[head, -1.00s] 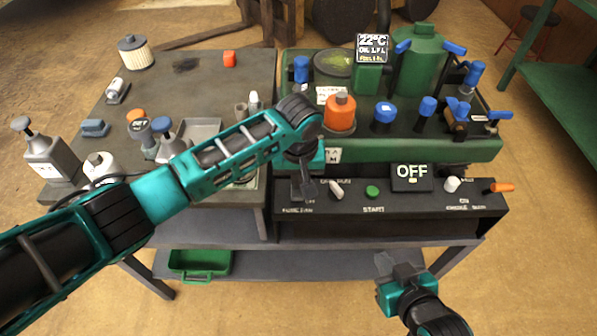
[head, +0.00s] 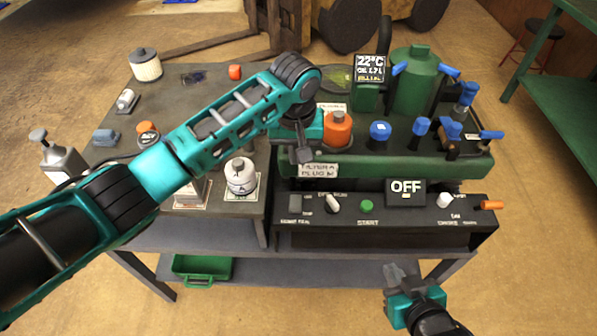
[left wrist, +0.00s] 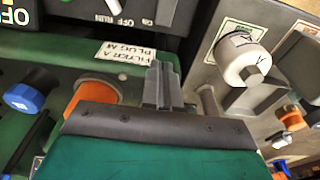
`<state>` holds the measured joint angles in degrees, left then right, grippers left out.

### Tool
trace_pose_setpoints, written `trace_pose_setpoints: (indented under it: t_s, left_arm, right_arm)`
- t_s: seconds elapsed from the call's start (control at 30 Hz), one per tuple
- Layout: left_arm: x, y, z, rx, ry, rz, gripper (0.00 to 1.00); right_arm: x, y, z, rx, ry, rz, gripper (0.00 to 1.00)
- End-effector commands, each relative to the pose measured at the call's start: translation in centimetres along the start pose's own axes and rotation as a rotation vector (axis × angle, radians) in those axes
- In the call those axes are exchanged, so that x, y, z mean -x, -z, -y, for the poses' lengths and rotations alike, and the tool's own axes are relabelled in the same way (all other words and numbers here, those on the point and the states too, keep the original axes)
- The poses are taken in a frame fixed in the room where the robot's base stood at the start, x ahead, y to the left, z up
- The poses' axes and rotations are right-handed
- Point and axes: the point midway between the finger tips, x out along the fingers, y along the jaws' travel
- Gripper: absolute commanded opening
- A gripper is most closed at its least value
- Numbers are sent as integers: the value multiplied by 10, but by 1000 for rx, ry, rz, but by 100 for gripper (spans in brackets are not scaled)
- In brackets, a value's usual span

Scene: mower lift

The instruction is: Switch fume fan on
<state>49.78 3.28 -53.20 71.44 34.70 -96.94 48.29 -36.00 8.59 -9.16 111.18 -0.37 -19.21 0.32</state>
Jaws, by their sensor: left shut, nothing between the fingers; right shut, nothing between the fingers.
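The dark control panel (head: 400,230) runs along the front of the bench. At its left end is a dark switch (head: 297,204) with small lettering that I cannot read surely; its position is unclear. A white knob (head: 333,204) sits beside it, then a green START button (head: 367,206). A display (head: 405,190) above the panel reads OFF. My left gripper (head: 302,156) is shut and empty, above the panel's left end by the green tray's front edge; its fingers (left wrist: 160,80) also show in the left wrist view. My right gripper (head: 393,272) is shut and empty, low in front of the panel.
The green tray (head: 400,168) behind the panel holds an orange-capped container (head: 337,130), several blue-handled parts and a green canister (head: 414,82). A white-topped container (head: 240,175) stands left of my left gripper. A white knob (head: 444,200) and orange lever (head: 490,205) are at the panel's right.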

Motion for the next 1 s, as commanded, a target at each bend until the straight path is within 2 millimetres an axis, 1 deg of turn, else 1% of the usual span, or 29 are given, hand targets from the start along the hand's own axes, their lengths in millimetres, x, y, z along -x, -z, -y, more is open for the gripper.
trace_pose_setpoints:
  t_s: [0.03,0.1,0.2,0.33,0.83,0.93,1.0]
  left_arm:
    - [9,3,-1,-2,-3,-2,0]
    - [19,6,-1,-2,-2,-1,0]
    - [27,9,-1,-1,-2,1,0]
    - [32,10,-1,-1,-1,1,0]
    - [31,9,-1,-3,-3,2,0]
    - [25,1,-3,-21,-23,7,0]
    - [16,-12,-6,-45,-56,13,0]
  right_arm:
    - [0,0,1,0,2,0,0]
    - [0,0,1,0,2,0,0]
    - [0,0,1,-1,2,1,0]
    - [0,0,2,-4,3,0,0]
    - [-2,3,4,-12,3,-6,0]
    - [-2,3,4,-12,3,-6,0]
    - [-2,3,4,-11,3,-6,0]
